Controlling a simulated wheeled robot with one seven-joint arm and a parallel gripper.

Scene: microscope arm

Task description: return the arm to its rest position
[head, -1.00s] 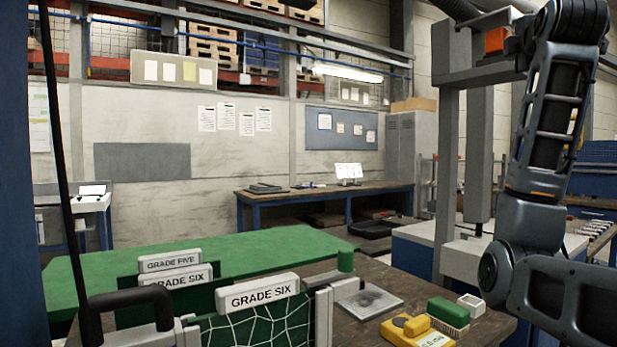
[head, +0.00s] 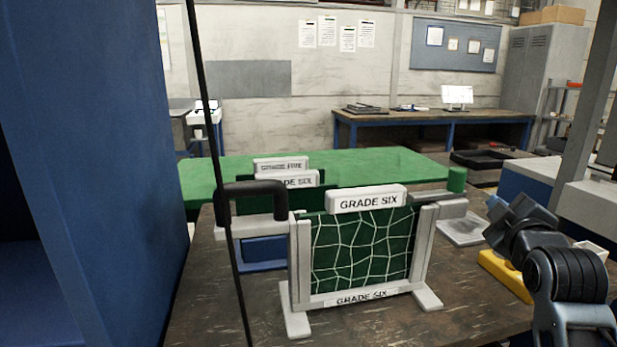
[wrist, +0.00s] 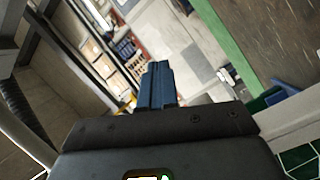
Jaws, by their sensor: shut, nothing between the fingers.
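My gripper (head: 495,206) is low at the right of the head view, with my arm bent behind it. It is above the dark bench top, beside a yellow item (head: 504,272) that my arm partly covers. In the wrist view its blue fingers (wrist: 158,72) are together with nothing between them. They point out toward the room, which looks tilted there. Whether my gripper touches anything cannot be seen.
A stand with a green netted panel (head: 362,248), marked GRADE SIX, is on the bench (head: 235,300), left of my arm. More labelled panels stand behind it, near a green surface (head: 370,165). A blue panel (head: 90,170) fills the left side. A grey post (head: 597,90) rises at right.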

